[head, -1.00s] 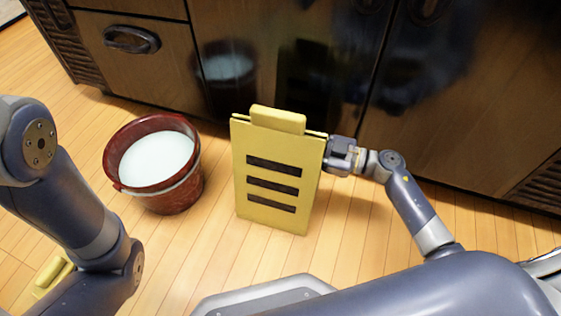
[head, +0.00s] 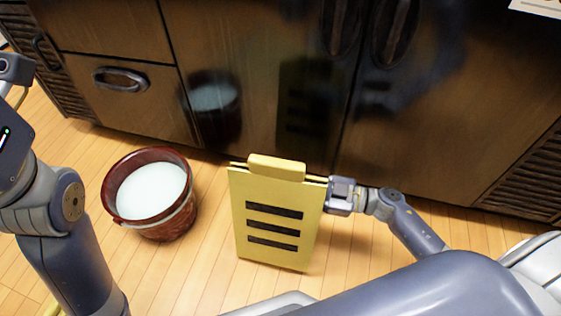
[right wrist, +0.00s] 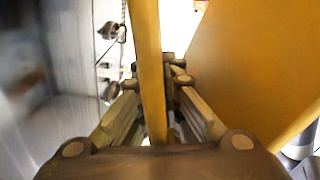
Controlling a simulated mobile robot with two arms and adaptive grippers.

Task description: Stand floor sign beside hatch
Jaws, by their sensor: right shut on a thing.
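The yellow floor sign (head: 272,212) has three dark bars and a handle block on top. It is folded nearly flat and upright in front of the dark cabinets; I cannot tell if its lower edge touches the floor. My right gripper (head: 329,194) is shut on its right edge near the top. In the right wrist view a yellow panel (right wrist: 146,60) passes between the fingers (right wrist: 157,115), and the other panel (right wrist: 255,70) slants at right, outside them. I cannot make out a floor hatch.
A dark red bucket (head: 150,194) of whitish liquid stands on the wood floor left of the sign, with a gap between. Dark glossy cabinets (head: 250,60) close off the back. A white sheet (head: 538,7) shows at the top right corner.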

